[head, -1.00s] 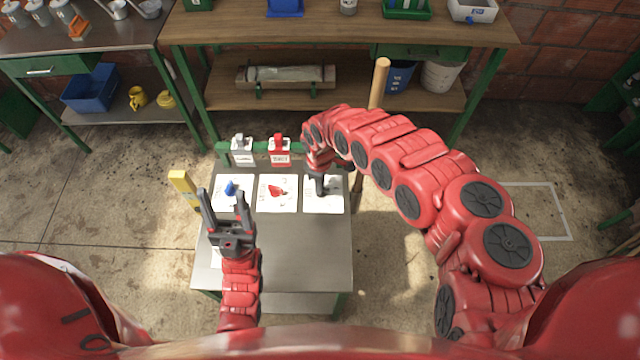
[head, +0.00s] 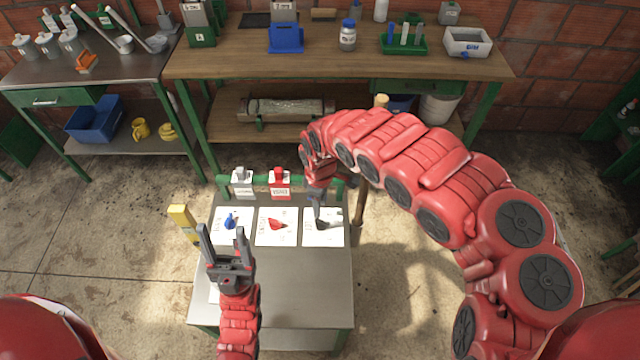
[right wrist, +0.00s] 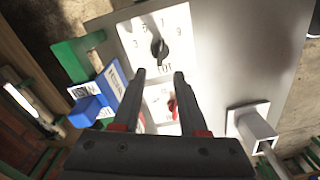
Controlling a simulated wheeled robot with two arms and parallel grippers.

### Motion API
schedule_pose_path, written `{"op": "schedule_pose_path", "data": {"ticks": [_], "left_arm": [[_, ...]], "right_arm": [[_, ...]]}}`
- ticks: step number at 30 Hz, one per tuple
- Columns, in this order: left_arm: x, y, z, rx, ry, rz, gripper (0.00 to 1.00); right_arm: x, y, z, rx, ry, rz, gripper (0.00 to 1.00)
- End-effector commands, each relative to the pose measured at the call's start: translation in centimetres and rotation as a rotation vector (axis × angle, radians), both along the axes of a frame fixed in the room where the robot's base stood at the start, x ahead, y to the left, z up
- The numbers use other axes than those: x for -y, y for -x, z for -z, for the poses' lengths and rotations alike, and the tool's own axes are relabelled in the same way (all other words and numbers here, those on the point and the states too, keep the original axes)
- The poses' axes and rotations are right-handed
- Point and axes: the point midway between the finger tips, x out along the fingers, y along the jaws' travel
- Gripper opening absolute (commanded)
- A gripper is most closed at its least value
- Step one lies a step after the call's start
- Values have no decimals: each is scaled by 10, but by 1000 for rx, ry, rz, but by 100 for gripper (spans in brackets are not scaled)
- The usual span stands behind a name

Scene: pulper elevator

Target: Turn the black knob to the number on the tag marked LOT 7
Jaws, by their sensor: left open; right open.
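The black knob (head: 323,224) sits on the rightmost white dial plate (head: 335,238) on the small metal table. In the right wrist view the knob (right wrist: 159,50) stands amid printed numbers 3, 5, 7 and 9; its exact setting is unclear. My right gripper (head: 317,203) is open and empty just behind and above the knob; its fingertips (right wrist: 158,74) are apart from it. My left gripper (head: 224,236) is open and empty near the blue knob. Tags hang on a grey clip (head: 242,186) and a red clip (head: 280,186); a blue clip (right wrist: 88,110) has another. LOT 7 is not readable.
A blue knob (head: 231,220) and a red knob (head: 277,225) share the row. A yellow-topped post (head: 183,220) stands at the table's left edge. A green rail (head: 222,184) runs along its back. A workbench (head: 340,62) stands behind.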

Motion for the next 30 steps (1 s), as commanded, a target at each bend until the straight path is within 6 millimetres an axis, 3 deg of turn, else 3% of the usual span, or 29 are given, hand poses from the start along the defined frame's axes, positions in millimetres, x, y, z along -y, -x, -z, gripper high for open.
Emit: {"op": "schedule_pose_path", "data": {"ticks": [6, 12, 18, 30], "left_arm": [[0, 0, -3, 0, 0, 0, 61], [0, 0, -15, 0, 0, 0, 61], [0, 0, -18, 0, 0, 0, 61], [0, 0, -17, 0, 0, 0, 61]], "right_arm": [[3, -3, -51, 9, 2, 1, 42], [1, -1, -87, 2, 0, 0, 42], [0, -1, -97, 1, -1, 0, 42], [0, 0, -96, 1, 0, 0, 42]]}}
